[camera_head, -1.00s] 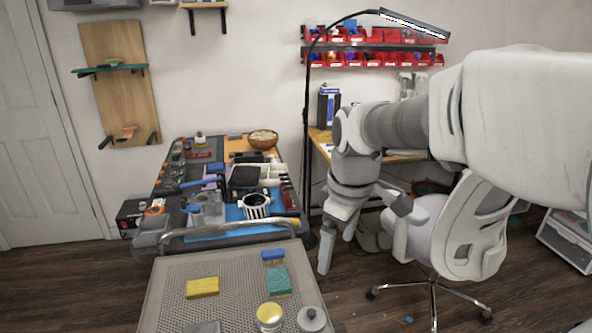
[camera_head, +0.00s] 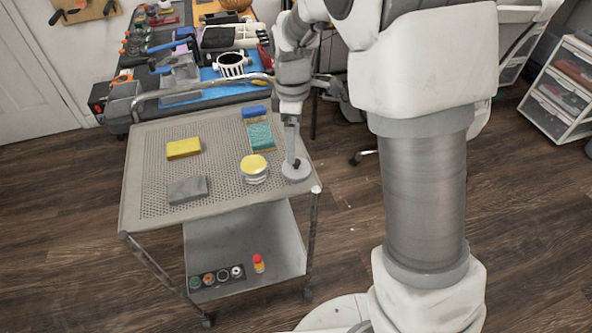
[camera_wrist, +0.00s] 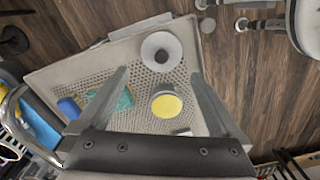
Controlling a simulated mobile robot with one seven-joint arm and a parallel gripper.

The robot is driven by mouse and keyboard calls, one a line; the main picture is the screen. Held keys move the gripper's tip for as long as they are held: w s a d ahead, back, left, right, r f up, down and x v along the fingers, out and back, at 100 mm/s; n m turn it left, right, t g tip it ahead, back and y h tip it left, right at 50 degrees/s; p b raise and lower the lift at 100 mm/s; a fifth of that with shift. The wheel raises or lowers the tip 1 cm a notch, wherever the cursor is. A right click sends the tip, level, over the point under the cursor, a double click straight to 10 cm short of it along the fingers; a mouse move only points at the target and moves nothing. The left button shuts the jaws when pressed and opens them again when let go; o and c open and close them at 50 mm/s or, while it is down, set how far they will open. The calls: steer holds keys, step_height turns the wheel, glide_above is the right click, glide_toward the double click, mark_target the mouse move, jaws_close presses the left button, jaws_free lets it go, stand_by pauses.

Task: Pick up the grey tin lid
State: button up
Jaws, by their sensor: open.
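The grey tin lid (camera_head: 296,170) is a round disc with a small dark knob, lying near the right front corner of the cart's perforated top (camera_head: 215,150). In the wrist view the lid (camera_wrist: 161,52) sits ahead of the fingers, near the tray's edge, with a dark centre. My gripper (camera_head: 293,152) is above the lid in the head view, its fingers pointing down and overlapping the lid's far side in the picture. In the wrist view the gripper (camera_wrist: 158,80) has its two fingers wide apart with nothing between them. Exact height above the lid is hard to tell.
A yellow-topped jar (camera_head: 254,170) stands just left of the lid. A teal sponge (camera_head: 261,137), blue block (camera_head: 254,112), yellow sponge (camera_head: 183,148) and grey block (camera_head: 188,190) lie on the same top. The cart's lower shelf (camera_head: 240,245) holds small bottles. A cluttered workbench stands behind.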

mark_target(296, 162)
steer(key=f+b, duration=0.1)
steer(key=f, duration=0.1)
steer(key=f+b, duration=0.1)
steer(key=f, duration=0.5)
steer(key=shift+s+d+f+b, duration=0.1)
steer(key=shift+s+d+b, duration=0.05)
steer(key=shift+d+b, duration=0.2)
steer(key=c, duration=1)
steer(key=shift+r, duration=0.2)
